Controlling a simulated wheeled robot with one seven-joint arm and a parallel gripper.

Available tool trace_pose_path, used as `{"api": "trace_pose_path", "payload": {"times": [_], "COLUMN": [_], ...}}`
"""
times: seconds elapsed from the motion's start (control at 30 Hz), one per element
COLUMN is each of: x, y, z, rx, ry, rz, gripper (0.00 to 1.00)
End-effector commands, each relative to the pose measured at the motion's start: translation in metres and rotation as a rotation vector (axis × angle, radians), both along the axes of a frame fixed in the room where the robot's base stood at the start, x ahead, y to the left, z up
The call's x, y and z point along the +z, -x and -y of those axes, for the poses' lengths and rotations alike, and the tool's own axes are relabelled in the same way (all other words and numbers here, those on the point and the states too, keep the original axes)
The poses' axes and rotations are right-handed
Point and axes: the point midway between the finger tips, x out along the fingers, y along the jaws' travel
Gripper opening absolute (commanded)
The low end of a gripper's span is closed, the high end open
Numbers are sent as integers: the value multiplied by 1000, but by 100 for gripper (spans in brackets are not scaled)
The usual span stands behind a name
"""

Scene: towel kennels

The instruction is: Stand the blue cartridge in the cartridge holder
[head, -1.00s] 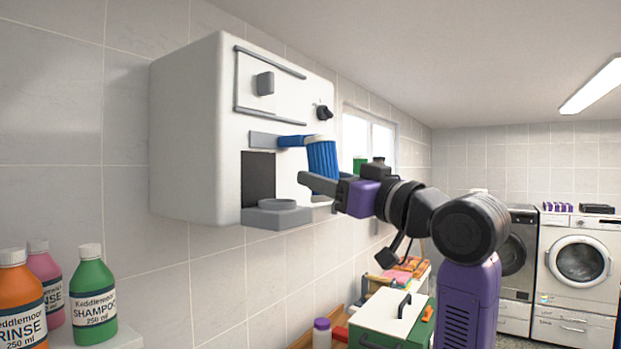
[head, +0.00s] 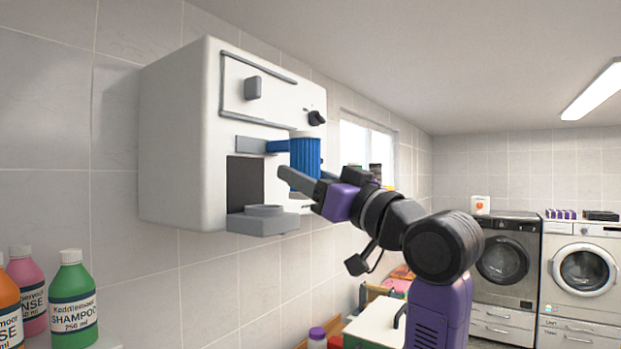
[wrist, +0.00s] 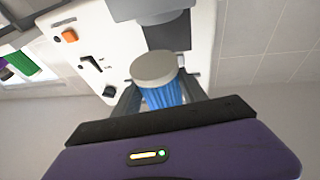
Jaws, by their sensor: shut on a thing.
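The blue cartridge (head: 306,158) is ribbed, with a pale cap, and stands about upright in my gripper (head: 298,176). In the wrist view, the cartridge (wrist: 164,96) sits between both grey fingers, its pale cap towards the white wall unit. My gripper is shut on it. A grey ledge with a round raised cup (head: 264,212), which looks like the cartridge holder, juts from the unit below a dark recess. The cartridge is above and to the right of this cup, apart from it. The inside of the cup is hidden.
Bottles (head: 72,300) stand at lower left. Washing machines (head: 582,270) stand far right.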

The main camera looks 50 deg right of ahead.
Motion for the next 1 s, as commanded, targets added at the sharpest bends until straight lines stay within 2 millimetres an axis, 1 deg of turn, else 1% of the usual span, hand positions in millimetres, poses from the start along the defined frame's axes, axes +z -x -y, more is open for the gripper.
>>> {"api": "trace_pose_path", "payload": {"times": [1.0], "x": [-7], "y": [-65], "z": [-3], "rx": [1], "ry": [0], "rz": [-1], "gripper": [0]}}
